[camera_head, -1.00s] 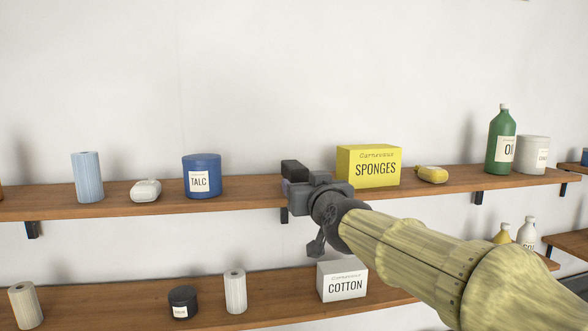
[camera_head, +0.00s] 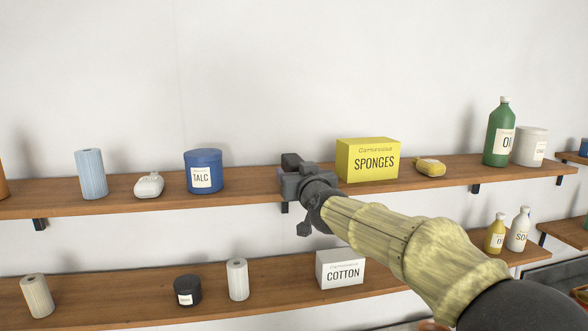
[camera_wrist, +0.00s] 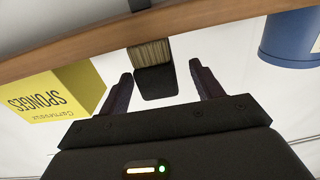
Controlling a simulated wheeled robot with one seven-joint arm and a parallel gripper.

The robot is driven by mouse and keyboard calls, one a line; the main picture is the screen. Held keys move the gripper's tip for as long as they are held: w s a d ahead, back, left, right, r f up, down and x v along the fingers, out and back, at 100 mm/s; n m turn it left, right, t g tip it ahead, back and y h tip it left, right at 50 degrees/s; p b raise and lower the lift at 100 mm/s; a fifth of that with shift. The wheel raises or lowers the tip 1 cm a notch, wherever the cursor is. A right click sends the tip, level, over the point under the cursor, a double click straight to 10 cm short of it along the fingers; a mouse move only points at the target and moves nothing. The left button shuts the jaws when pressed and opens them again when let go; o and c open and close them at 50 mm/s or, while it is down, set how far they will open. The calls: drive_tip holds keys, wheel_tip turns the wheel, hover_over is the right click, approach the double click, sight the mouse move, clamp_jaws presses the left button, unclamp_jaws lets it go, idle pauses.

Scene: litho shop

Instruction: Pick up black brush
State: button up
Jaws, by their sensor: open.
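The black brush (camera_wrist: 156,84) shows in the wrist view, with tan bristles towards the shelf and a dark handle towards me. My gripper (camera_wrist: 161,72) is open, with one finger on each side of the brush and visible gaps between. In the head view my gripper (camera_head: 292,172) is at the upper shelf, between the blue TALC tub and the yellow SPONGES box. I cannot make out the brush apart from the dark gripper there.
The upper wooden shelf (camera_head: 240,193) bears the TALC tub (camera_head: 203,171), the SPONGES box (camera_head: 367,160), a yellow sponge-like item (camera_head: 429,167) and a green bottle (camera_head: 499,135). A lower shelf (camera_head: 110,297) holds the COTTON box (camera_head: 340,270) and rolls. A white wall stands behind.

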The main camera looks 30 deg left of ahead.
drive_tip(key=p+x, duration=0.3)
drive_tip(key=x, duration=0.1)
drive_tip(key=shift+w+d, duration=0.1)
drive_tip(key=shift+d, duration=0.05)
drive_tip(key=shift+w+a+f, duration=0.2)
drive_tip(key=shift+a, duration=0.05)
drive_tip(key=shift+c, duration=0.3)
drive_tip(key=c, duration=1.1)
